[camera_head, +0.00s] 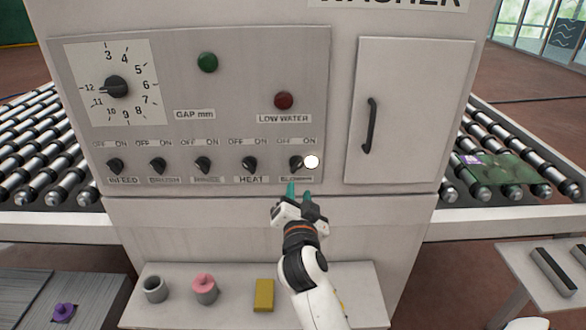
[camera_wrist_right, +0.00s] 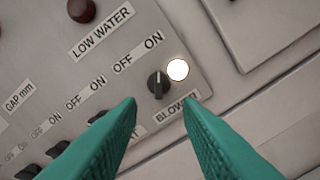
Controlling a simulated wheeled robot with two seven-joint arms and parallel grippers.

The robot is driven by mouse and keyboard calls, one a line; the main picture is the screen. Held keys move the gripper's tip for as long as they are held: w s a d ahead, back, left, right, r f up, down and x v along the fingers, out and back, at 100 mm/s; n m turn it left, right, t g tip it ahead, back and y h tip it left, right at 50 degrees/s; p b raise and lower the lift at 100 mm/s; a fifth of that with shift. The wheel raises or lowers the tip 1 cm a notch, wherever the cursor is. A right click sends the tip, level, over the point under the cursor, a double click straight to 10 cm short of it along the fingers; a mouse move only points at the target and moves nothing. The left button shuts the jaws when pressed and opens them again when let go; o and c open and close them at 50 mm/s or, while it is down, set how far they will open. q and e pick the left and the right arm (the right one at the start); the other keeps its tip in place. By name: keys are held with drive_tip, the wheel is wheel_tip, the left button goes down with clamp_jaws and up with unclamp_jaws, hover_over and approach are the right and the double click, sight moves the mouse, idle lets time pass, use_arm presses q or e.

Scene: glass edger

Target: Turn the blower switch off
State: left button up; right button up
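The blower switch (camera_head: 296,162) is a small black knob at the right end of the bottom row on the grey panel. In the right wrist view, the knob (camera_wrist_right: 158,85) has a light pointer line directed up, toward its ON label. A round white lamp (camera_head: 312,162) beside it looks lit. My right gripper (camera_head: 299,191), with teal fingers, is just below the switch and partly covers the BLOWER label. In the right wrist view its fingertips (camera_wrist_right: 162,101) are apart with nothing between them; the knob appears beyond the gap. My left gripper is not in view.
Several similar knobs, including HEAT (camera_head: 249,163), stand left of the blower. A red LOW WATER lamp (camera_head: 284,100) is above. A door with a black handle (camera_head: 370,125) is to the right. A lower shelf holds cups and a yellow block (camera_head: 264,295).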

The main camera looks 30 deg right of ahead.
sight(296, 169)
drive_tip(key=p+x, duration=0.2)
drive_tip(key=x, duration=0.6)
drive_tip(key=shift+w+a, duration=0.1)
drive_tip(key=shift+a, duration=0.15)
drive_tip(key=shift+w+d, duration=0.35)
drive_tip(key=shift+w, duration=0.1)
clamp_jaws()
